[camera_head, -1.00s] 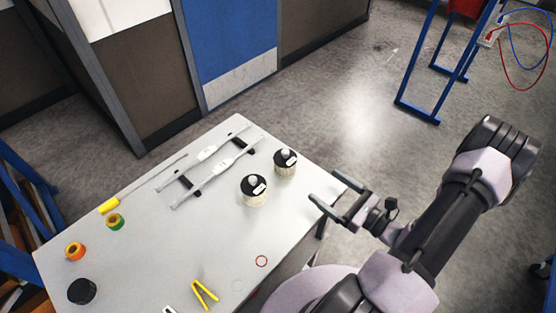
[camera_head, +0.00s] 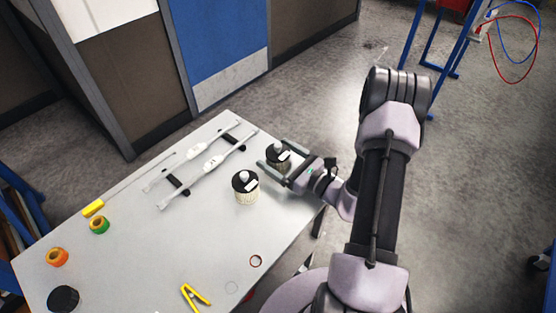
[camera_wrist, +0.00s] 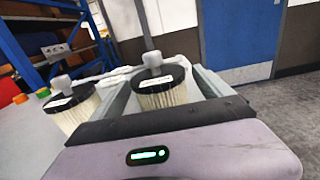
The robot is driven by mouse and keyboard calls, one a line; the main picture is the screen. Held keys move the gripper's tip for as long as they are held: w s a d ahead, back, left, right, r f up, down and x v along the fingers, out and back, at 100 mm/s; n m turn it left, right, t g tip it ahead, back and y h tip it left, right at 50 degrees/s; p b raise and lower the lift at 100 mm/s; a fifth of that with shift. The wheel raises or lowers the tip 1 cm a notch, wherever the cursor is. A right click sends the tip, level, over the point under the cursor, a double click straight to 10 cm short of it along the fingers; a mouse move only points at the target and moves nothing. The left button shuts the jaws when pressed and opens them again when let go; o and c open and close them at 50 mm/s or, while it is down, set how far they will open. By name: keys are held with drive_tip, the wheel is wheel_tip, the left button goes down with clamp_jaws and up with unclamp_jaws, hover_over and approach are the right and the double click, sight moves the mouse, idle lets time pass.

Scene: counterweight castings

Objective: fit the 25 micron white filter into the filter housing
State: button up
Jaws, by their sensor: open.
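Two filters with pleated off-white sides, black caps, white labels and pale knobs stand upright on the table. The farther filter (camera_head: 279,153) is between the spread fingers of my open gripper (camera_head: 273,154); I cannot tell whether a finger touches it. In the wrist view this filter (camera_wrist: 162,94) stands between the two fingers, its lower part hidden by my gripper body. The nearer filter (camera_head: 246,194) stands outside the fingers, to the left in the wrist view (camera_wrist: 78,114). The labels are too small to read, so I cannot tell which is 25 micron. I cannot make out the filter housing for certain.
The table's middle is clear.

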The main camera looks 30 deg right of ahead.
drive_tip(key=c, duration=1.6)
drive_tip(key=shift+r, duration=0.1)
